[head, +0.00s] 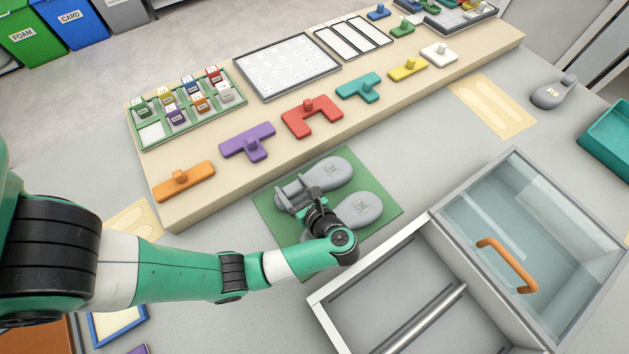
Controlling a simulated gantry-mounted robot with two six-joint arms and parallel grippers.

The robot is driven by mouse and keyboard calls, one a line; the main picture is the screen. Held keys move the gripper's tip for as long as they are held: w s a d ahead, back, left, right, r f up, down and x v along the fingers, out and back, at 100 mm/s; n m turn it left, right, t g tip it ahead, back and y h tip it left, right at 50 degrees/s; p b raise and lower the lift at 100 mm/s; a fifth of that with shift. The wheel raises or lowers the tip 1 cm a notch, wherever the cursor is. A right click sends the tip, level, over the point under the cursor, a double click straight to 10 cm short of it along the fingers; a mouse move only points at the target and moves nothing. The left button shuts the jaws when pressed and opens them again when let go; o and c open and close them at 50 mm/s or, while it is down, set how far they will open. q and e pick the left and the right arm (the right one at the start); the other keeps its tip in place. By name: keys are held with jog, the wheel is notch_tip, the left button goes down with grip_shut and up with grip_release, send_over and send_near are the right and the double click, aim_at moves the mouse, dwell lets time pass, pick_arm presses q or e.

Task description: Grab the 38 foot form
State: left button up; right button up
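Two grey foot forms lie side by side on a green mat (388,207). The upper foot form (329,171) and the lower foot form (361,209) carry printed marks too small to read for sure, so I cannot tell which is 38. My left gripper (290,193) is over the mat's left half, at the narrow end of the upper form. My wrist hides part of the lower form. Whether the fingers touch or grip the upper form is unclear. My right gripper is not in view.
A third grey form (552,93) lies at the far right. A beige raised board (210,203) with coloured handled blocks runs behind the mat. A clear-lidded box (527,240) with an orange handle and an open drawer frame (330,312) stand at front right.

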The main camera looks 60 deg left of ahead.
pick_arm(q)
grip_shut()
jog(key=shift+r, duration=0.1)
jog(key=shift+r+p, duration=0.3)
jog(key=shift+r, duration=0.35)
jog(key=r+p, duration=0.1)
jog(key=r, duration=0.1)
jog(key=s+r+p, duration=0.1)
jog(key=r, duration=0.1)
jog(key=s+r+p, duration=0.1)
jog(key=p, duration=0.1)
jog(key=shift+d+r, duration=0.25)
jog(key=shift+r, duration=0.15)
jog(key=s+d+r+p, duration=0.1)
jog(key=s+r+p, duration=0.1)
jog(key=s+p, duration=0.3)
jog(key=s+d+r+p, duration=0.1)
jog(key=s+r+p, duration=0.2)
jog(key=p, duration=1.1)
jog(key=s, duration=0.3)
jog(key=shift+s+d+r, duration=0.3)
jog(key=shift+d+r, duration=0.05)
